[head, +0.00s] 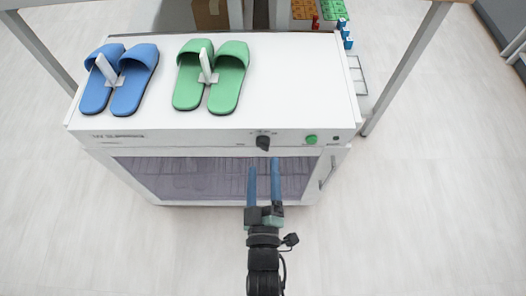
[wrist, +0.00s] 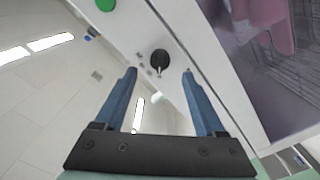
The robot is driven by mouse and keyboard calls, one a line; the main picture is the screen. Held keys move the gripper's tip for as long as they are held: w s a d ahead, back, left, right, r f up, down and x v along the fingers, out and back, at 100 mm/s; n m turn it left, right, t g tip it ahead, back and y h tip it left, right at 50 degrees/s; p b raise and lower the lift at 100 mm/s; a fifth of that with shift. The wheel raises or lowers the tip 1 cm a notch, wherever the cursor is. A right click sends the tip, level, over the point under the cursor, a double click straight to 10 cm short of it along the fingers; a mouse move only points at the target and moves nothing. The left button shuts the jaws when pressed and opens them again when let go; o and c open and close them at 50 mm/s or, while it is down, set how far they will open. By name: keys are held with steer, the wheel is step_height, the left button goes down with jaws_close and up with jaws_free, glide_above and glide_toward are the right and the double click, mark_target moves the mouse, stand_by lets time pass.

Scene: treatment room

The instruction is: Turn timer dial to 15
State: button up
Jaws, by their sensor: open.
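The timer dial (head: 263,142) is a black knob on the white front panel of the cabinet, with small marks around it too small to read. In the wrist view the dial (wrist: 160,62) shows ahead, between and beyond the fingertips. My gripper (head: 264,162) has two blue fingers, open and empty, just in front of and below the dial in the head view. In the wrist view my gripper (wrist: 160,72) has one finger on each side of the dial's line, apart from it.
A green button (head: 311,139) sits right of the dial, with a small dark spot beside it. The cabinet (head: 180,135) has a glass door below the panel. Blue slippers (head: 138,78) and green slippers (head: 230,80) stand on top. Bare floor lies around the cabinet's front and right.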

mark_target(263, 149)
steer(key=shift+w+b, duration=0.4)
steer(key=shift+w, duration=2.3)
jaws_close()
